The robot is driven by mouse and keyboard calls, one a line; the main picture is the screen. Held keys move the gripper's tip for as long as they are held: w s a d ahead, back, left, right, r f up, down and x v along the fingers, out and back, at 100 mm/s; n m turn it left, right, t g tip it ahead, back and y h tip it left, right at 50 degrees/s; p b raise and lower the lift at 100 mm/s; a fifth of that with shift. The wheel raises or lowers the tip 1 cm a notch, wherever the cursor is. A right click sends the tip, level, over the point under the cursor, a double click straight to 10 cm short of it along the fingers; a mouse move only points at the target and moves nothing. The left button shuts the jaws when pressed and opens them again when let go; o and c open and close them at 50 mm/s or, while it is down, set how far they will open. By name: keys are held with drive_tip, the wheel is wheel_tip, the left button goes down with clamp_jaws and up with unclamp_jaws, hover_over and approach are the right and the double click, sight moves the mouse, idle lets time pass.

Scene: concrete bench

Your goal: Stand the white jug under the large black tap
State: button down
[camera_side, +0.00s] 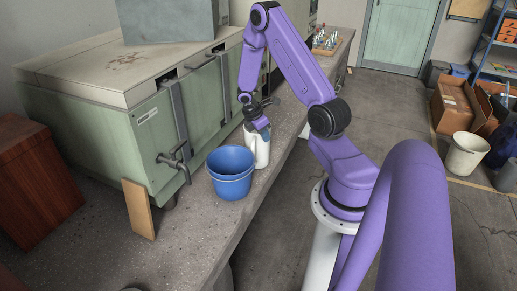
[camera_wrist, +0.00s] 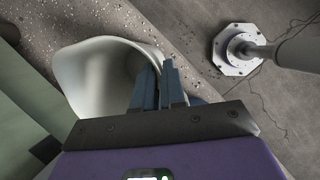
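The white jug (camera_side: 262,152) stands upright on the bench, just behind and right of a blue bucket (camera_side: 232,186). My gripper (camera_side: 262,128) is at the jug's top, pointing down. In the wrist view, the jug's wide open mouth (camera_wrist: 95,75) fills the upper left. My gripper's fingers (camera_wrist: 160,68) are close together on the right side of the rim, with the jug's edge appearing between them; the exact contact is partly hidden. The large black tap (camera_side: 176,160) sticks out from the green cabinet's front, left of the bucket and well away from the jug.
The blue bucket stands on the bench between jug and tap. A wooden board (camera_side: 139,209) leans against the green cabinet (camera_side: 105,135) below the tap. The bench in front of the tap (camera_side: 190,225) is clear. Small bottles (camera_side: 325,40) stand at the far end.

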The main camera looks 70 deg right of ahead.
idle(0.4)
drive_tip(key=s+a+r+m+g+y, duration=0.1)
drive_tip(key=a+r+m+y, duration=0.15)
drive_tip(key=r+m, duration=1.05)
drive_tip(key=s+a+r+m+y, duration=0.15)
drive_tip(key=r+m+y, duration=0.3)
drive_tip(key=r, duration=1.75)
drive_tip(key=w+a+n+h, duration=0.1)
drive_tip(key=w+a+n, duration=0.2)
drive_tip(key=a, duration=1)
drive_tip(key=w+a+n+g+h, duration=0.1)
drive_tip(key=w+a+n, duration=0.3)
drive_tip(key=a, duration=1)
drive_tip(key=w+h, duration=0.1)
drive_tip(key=w, duration=0.2)
drive_tip(key=shift+w+a, duration=0.25)
drive_tip(key=shift+w, duration=0.15)
drive_tip(key=shift+f, duration=0.1)
